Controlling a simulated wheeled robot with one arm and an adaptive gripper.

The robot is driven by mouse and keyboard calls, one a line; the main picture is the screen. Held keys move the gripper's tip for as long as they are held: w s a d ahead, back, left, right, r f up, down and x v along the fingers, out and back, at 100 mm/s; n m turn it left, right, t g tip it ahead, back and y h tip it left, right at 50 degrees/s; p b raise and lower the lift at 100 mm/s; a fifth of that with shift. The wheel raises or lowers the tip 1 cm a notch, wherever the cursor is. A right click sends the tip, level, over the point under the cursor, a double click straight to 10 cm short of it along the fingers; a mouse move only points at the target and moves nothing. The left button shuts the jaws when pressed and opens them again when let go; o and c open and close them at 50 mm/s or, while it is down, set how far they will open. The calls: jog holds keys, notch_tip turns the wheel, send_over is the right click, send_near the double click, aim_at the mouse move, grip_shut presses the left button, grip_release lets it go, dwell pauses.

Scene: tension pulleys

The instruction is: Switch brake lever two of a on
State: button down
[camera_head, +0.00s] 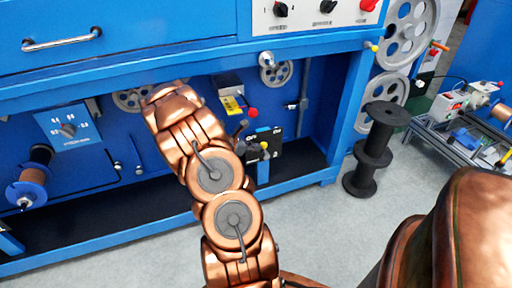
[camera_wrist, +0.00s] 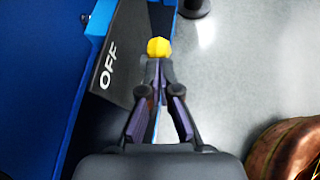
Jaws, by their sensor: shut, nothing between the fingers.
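The brake lever's yellow knob (camera_wrist: 158,47) shows in the wrist view beside a black plate (camera_wrist: 122,60) marked OFF. My gripper (camera_wrist: 157,67) is shut and empty, with its fingertips right at the knob's near side; I cannot tell if they touch. In the head view, the yellow knob (camera_head: 264,145) stands in front of the black plate (camera_head: 275,138), and my gripper (camera_head: 254,150) is just left of it, partly hidden by my arm. The lever's stem is mostly hidden by the fingers.
A blue frame post (camera_head: 352,100) is to the right. A black spool (camera_head: 376,150) stands on the floor, with open grey floor (camera_head: 310,220) in front.

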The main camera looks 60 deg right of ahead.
jog(key=w+a+f+p+v, duration=0.1)
jog(key=f+p+v, duration=0.1)
jog(key=v, duration=1.1)
jog(key=shift+p, duration=0.7)
